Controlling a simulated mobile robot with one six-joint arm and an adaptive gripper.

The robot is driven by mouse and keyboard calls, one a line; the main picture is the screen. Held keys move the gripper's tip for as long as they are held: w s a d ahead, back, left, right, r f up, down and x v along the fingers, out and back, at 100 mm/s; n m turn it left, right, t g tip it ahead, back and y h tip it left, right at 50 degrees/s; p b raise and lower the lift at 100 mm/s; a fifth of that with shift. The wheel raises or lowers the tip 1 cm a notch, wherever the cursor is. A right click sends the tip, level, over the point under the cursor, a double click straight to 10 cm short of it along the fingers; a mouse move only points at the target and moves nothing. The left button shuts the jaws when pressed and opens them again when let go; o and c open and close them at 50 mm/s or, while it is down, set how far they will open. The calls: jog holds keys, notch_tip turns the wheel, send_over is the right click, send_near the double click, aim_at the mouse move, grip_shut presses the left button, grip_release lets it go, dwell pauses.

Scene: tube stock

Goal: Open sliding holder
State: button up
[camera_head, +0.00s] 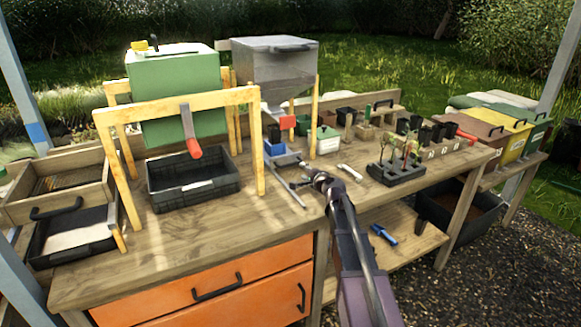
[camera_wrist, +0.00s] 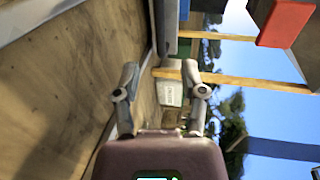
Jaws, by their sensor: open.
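Below the grey hopper (camera_head: 276,62), a low metal rail frame (camera_head: 291,188) lies on the bench, with a blue block (camera_head: 275,148) at its far end. This looks like the sliding holder, but its parts are small in the head view. My gripper (camera_head: 318,180) is just right of the rails, low over the bench. In the wrist view my gripper (camera_wrist: 164,84) has its two fingers apart, with nothing held between them. A metal rail (camera_wrist: 152,25) runs past the left finger; I cannot tell whether they touch.
A red part (camera_head: 287,122) hangs under the hopper and shows large in the wrist view (camera_wrist: 284,22). Wooden posts (camera_head: 314,118) flank it. A white box with green top (camera_head: 324,141) stands behind my gripper. A seedling tray (camera_head: 396,172) is to the right.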

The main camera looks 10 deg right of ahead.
aim_at(292, 164)
jog(key=b+x, duration=0.2)
jog(key=x, duration=0.8)
jog(key=shift+w, duration=0.15)
grip_shut()
